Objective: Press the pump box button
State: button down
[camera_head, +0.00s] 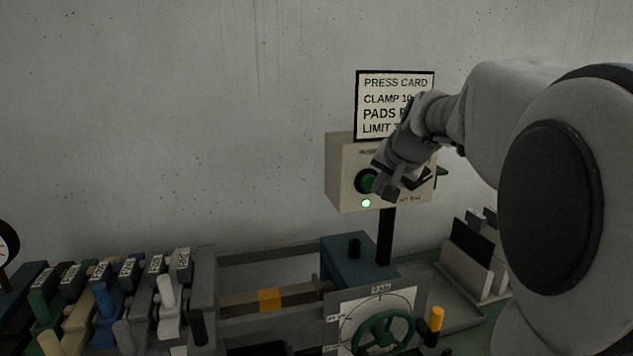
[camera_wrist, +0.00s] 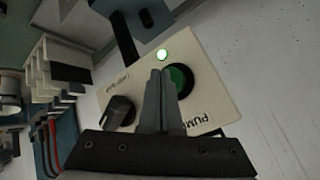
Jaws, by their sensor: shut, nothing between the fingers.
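The pump box (camera_head: 344,184) is a cream box on a dark post against the wall, below a sign. Its green round button (camera_head: 366,181) sits on the front face, with a lit green lamp (camera_head: 366,203) under it. My gripper (camera_head: 388,190) is in front of the box, just right of the button, and hides part of the face. In the wrist view my gripper (camera_wrist: 160,78) is shut and empty, its tips beside the green button (camera_wrist: 181,80) and overlapping its edge. I cannot tell whether they touch. A dark knob (camera_wrist: 121,110) and the lit lamp (camera_wrist: 162,55) also show there.
A framed sign (camera_head: 395,84) stands above the box, partly hidden by my arm. Below are a green handwheel (camera_head: 384,333), a blue block (camera_head: 350,262) and a row of coloured levers (camera_head: 105,287). A rack (camera_head: 472,256) stands at right. The wall at left is bare.

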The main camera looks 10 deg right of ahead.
jog(key=shift+w, duration=0.5)
dwell(0.4)
jog(key=shift+s, duration=0.1)
jog(key=shift+s+b, duration=0.3)
jog(key=shift+s, duration=0.65)
jog(key=s+b, duration=0.2)
jog(key=s, duration=0.4)
jog(key=shift+d, duration=0.1)
